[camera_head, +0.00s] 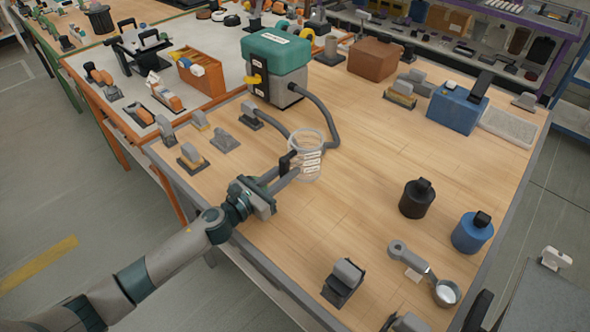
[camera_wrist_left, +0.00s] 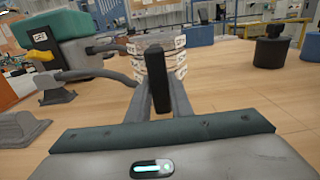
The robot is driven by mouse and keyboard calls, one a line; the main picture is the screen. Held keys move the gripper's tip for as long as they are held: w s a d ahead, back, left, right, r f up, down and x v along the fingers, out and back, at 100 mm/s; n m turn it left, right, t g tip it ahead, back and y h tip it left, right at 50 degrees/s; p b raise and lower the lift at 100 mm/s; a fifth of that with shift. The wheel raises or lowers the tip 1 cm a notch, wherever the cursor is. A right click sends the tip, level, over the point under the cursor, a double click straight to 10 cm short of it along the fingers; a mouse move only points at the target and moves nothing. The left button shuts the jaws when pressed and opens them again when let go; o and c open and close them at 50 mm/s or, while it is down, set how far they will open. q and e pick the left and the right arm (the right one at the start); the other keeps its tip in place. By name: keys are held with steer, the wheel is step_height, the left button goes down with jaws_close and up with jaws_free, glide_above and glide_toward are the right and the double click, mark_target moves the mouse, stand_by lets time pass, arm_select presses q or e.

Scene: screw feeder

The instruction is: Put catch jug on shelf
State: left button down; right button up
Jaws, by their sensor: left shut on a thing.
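The catch jug (camera_head: 308,156) is a clear, see-through jug with white label strips and a black handle. It stands upright at the middle of the wooden table, and I cannot tell whether its base touches the top. My left gripper (camera_head: 289,168) reaches in from the left and is shut on the jug's handle. In the left wrist view the black handle (camera_wrist_left: 154,80) sits between the two fingers, with the jug's labelled wall (camera_wrist_left: 178,62) behind it. A purple-framed shelf (camera_head: 480,62) stands behind the table at the upper right. My right gripper is not clearly in view.
A green-topped feeder (camera_head: 275,55) with grey hoses stands behind the jug. A black canister (camera_head: 416,199), a blue canister (camera_head: 472,232) and a metal scoop (camera_head: 428,270) are to the right. A blue box (camera_head: 456,108) and a brown box (camera_head: 374,60) stand at the back. The table's middle right is clear.

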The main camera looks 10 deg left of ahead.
mark_target(281, 163)
arm_select(q)
steer(key=shift+r, duration=0.1)
steer(key=shift+r, duration=0.85)
step_height(281, 163, up, 2)
steer(key=shift+r, duration=0.25)
steer(key=s+d+r, duration=0.2)
steer(key=d+r, duration=0.1)
steer(key=d, duration=0.2)
steer(key=s+d+r+p, duration=0.1)
steer(key=s+d+r, duration=0.1)
steer(key=d, duration=0.3)
steer(key=shift+s+d+r, duration=0.3)
steer(key=shift+d+r, duration=0.05)
steer(key=shift+r, duration=0.5)
steer(key=s+a+r+n+t+y, duration=0.1)
steer(key=s+a+n+y, duration=0.1)
steer(key=a, duration=0.4)
steer(key=s+a+r+n+t+y, duration=0.1)
steer(key=s+a+n+y, duration=0.1)
steer(key=a, duration=0.4)
steer(key=s+a+n+t+y+b, duration=0.1)
steer(key=s+a+n+y, duration=0.1)
steer(key=s+a+y, duration=0.2)
steer(key=shift+a+r+n+y, duration=0.4)
steer(key=shift+a+y, duration=0.6)
